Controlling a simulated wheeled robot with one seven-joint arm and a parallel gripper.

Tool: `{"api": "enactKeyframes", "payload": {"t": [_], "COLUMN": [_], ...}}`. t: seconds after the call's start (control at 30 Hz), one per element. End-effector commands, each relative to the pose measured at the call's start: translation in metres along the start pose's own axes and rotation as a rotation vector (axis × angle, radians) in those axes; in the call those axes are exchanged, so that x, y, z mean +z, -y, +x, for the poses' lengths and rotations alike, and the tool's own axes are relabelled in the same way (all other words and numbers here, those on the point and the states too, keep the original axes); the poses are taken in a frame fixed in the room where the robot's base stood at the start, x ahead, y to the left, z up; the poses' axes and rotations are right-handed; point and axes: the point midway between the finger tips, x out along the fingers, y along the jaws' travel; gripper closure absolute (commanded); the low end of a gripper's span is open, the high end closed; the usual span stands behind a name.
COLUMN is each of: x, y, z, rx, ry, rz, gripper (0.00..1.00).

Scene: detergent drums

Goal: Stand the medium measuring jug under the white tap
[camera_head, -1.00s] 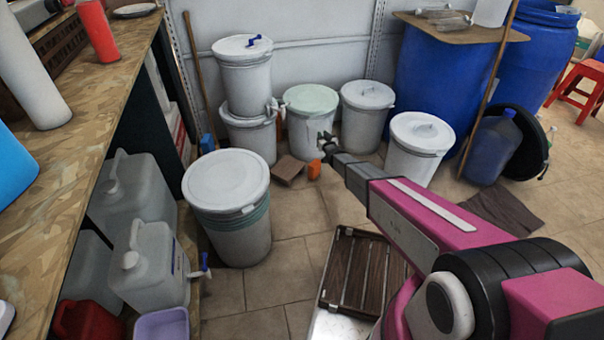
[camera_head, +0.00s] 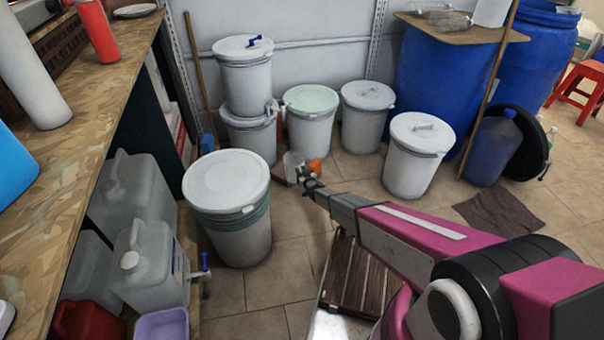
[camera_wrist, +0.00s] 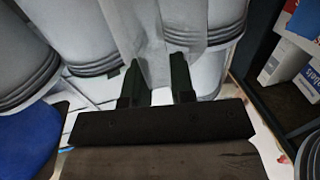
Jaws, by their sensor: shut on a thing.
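A pale, whitish measuring jug (camera_head: 293,163) is between the fingers of my gripper (camera_head: 306,181), low in front of the back drums. In the wrist view the jug (camera_wrist: 153,35) fills the space between the dark fingers of my gripper (camera_wrist: 156,85), which are shut on it. I cannot tell whether its base touches anything. What looks like the white tap (camera_head: 272,106) sticks out at the right side of the stacked drums, up and left of the jug. The jug is apart from it.
An orange object (camera_head: 315,167) is just right of the jug. A brown block (camera_head: 281,181) on the floor is partly hidden. A lidded drum (camera_head: 232,230) stands at left; a pale-green-lidded drum (camera_head: 311,125) stands behind. A slatted wooden rack (camera_head: 352,275) lies in front.

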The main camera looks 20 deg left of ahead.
Motion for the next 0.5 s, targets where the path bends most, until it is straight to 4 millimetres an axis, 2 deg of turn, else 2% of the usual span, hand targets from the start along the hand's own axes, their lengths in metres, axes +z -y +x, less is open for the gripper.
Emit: {"api": "enactKeyframes", "payload": {"t": [0.5], "x": [0.006], "y": [-0.001], "z": [0.054], "rx": [0.001], "ry": [-0.001], "rz": [0.000], "gripper": [1.00]}}
